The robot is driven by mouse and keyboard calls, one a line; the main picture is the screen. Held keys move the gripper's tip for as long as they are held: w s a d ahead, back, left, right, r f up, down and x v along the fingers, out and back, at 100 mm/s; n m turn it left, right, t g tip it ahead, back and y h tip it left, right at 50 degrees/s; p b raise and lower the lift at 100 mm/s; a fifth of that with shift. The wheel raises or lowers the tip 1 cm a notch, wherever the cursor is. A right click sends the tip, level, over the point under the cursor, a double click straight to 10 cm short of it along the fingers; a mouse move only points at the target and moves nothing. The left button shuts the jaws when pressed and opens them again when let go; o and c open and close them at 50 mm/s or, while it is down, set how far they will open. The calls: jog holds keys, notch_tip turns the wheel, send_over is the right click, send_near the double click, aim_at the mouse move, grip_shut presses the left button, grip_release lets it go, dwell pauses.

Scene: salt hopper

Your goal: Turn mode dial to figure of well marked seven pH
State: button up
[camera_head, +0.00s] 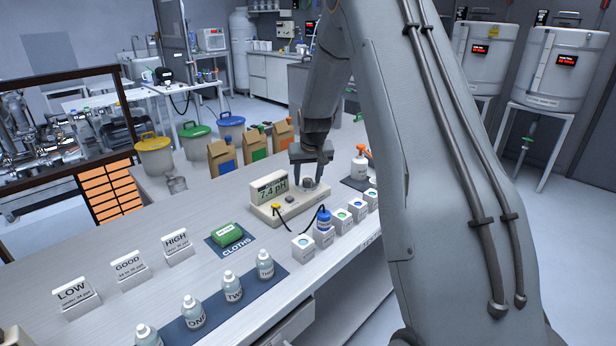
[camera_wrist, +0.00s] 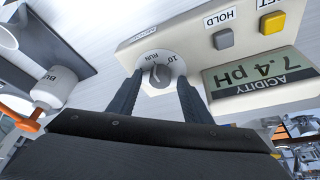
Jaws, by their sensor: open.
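The pH meter (camera_head: 268,192) is a cream box on the bench, its screen reading 7.4 pH. It also shows in the wrist view, where its ACIDITY screen (camera_wrist: 258,78) appears upside down. The knob's exact setting is hard to tell. My gripper (camera_head: 310,176) is over the dial end of the meter. In the wrist view my gripper (camera_wrist: 160,82) is open, one finger on each side of the dial; contact cannot be told.
A grey HOLD button (camera_wrist: 223,39) and a yellow button (camera_wrist: 272,22) sit beside the dial. A white bottle (camera_wrist: 52,88) is near my gripper. Green cloths (camera_head: 228,233) lie left.

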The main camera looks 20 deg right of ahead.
jog(key=c, duration=1.1)
jog(key=shift+o, duration=0.2)
jog(key=shift+n, duration=0.3)
jog(key=shift+d+f+n+y+b, duration=0.1)
jog(key=shift+n+y+b, duration=0.3)
jog(key=shift+n+b, duration=0.5)
jog(key=n+y+b, duration=0.1)
jog(key=n+b, duration=0.2)
jog(key=b, duration=0.1)
jog(key=shift+w+d+f, duration=0.1)
jog(key=shift+d+f, duration=0.05)
jog(key=n+y+b, duration=0.1)
jog(key=n+b, duration=0.2)
jog(key=b, duration=0.1)
jog(key=shift+n+g+y, duration=0.3)
jog(key=shift+n+g, duration=0.1)
jog(key=shift+d+r+n+g+y+b, duration=0.15)
jog(key=shift+n+g+y+b, duration=0.25)
jog(key=shift+n+b, duration=0.75)
jog(key=shift+r+n, duration=0.1)
jog(key=shift+n, duration=0.25)
